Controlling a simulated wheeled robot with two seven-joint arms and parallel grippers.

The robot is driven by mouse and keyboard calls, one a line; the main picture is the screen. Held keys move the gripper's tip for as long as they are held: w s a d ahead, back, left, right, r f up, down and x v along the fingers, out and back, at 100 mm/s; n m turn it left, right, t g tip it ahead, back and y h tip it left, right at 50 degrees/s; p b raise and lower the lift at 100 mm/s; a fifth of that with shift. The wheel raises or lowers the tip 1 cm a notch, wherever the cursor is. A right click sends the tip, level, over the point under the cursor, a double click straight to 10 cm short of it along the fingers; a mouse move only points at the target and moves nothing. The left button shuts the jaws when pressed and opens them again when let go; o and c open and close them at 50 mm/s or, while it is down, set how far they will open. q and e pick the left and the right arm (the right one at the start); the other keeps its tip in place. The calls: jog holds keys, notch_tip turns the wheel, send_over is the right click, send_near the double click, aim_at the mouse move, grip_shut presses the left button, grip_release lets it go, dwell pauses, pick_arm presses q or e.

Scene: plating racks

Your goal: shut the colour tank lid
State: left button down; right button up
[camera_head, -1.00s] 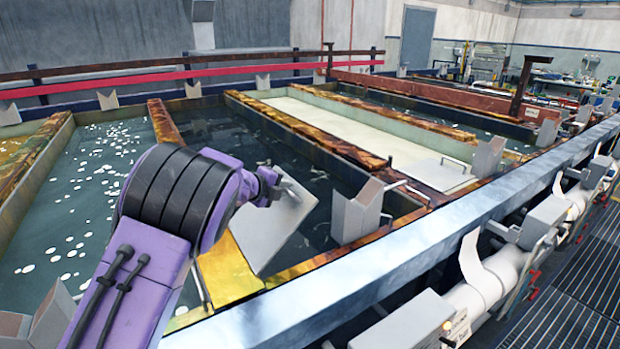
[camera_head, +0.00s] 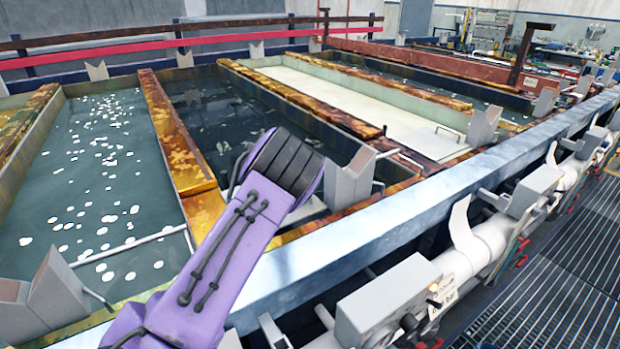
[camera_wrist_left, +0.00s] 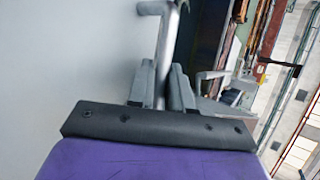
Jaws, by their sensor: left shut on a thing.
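The grey lid (camera_wrist_left: 70,65) fills the left of the left wrist view as a flat plain panel. Its metal bar handle (camera_wrist_left: 166,45) stands off the panel. My left gripper (camera_wrist_left: 160,88) is shut on this handle, one finger on each side of it. In the head view my purple left forearm covers the gripper and most of the lid; a pale sliver of lid (camera_head: 308,208) shows beside it. The lid is at the near end of a dark-water tank (camera_head: 215,110). Its exact tilt cannot be told. My right gripper is out of view.
A tank with floating white discs (camera_head: 95,180) lies to the left. A pale closed-looking tank (camera_head: 340,95) with a handled panel lies to the right. A grey V-shaped bracket (camera_head: 350,180) stands close right of my forearm. A long steel rail (camera_head: 430,190) runs along the front.

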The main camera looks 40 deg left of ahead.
pick_arm(q)
jog(key=shift+w+d+f, duration=0.1)
jog(key=shift+f, duration=0.05)
jog(key=shift+d+f, duration=0.1)
jog(key=shift+f, duration=0.05)
jog(key=c, duration=1.1)
grip_release()
jog(key=shift+d, duration=0.1)
jog(key=shift+f, duration=0.15)
jog(key=shift+s, duration=0.2)
jog(key=b+v, duration=0.2)
jog(key=v, duration=0.8)
jog(key=shift+r, duration=0.3)
